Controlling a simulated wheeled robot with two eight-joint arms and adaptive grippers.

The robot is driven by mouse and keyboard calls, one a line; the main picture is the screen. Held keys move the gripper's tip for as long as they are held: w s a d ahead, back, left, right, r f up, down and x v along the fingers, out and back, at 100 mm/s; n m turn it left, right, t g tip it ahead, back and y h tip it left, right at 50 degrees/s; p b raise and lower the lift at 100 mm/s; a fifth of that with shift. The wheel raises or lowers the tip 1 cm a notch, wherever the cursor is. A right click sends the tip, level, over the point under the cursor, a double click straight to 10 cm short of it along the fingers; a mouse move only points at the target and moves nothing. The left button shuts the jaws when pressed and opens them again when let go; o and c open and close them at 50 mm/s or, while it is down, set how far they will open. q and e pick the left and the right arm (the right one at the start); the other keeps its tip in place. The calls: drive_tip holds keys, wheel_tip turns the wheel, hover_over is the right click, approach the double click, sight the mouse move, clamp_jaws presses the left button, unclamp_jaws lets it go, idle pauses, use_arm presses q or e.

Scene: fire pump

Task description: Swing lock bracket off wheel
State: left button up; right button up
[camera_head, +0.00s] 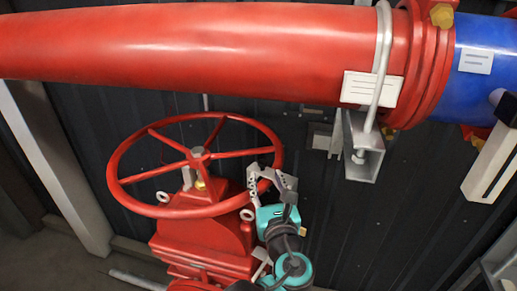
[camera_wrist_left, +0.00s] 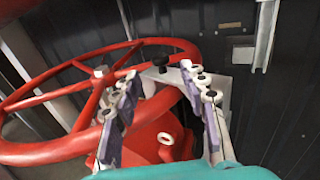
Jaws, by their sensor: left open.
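The red handwheel (camera_head: 180,210) sits on a red valve body, its rim tilted in the head view. My left gripper (camera_head: 270,178) is at the right side of the rim, with its fingers apart and nothing visibly clamped. In the left wrist view the fingers (camera_wrist_left: 160,78) spread over the wheel rim (camera_wrist_left: 40,152). A grey lock bracket (camera_wrist_left: 174,76) with a black knob (camera_wrist_left: 160,62) lies at the rim between and just beyond the fingertips. The right finger hides part of it. Contact between fingers and bracket cannot be told. My right gripper is not in view.
A large red pipe (camera_head: 200,45) runs across above the wheel, joining a blue section (camera_head: 485,50) at right. A grey pipe support (camera_head: 365,150) stands right of the wheel. A dark ribbed wall (camera_head: 420,200) is behind. A grey post (camera_head: 60,165) is at left.

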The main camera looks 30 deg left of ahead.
sight(263, 164)
use_arm(q)
drive_tip(key=shift+w+a+r, duration=0.15)
drive_tip(key=shift+w+r, duration=0.05)
drive_tip(key=shift+r, duration=0.1)
drive_tip(key=shift+w+a+r, duration=0.1)
drive_tip(key=shift+w+a, duration=0.15)
drive_tip(key=shift+w, duration=0.05)
drive_tip(key=x, duration=0.6)
drive_tip(key=shift+w+p, duration=0.1)
drive_tip(key=shift+p, duration=0.25)
clamp_jaws()
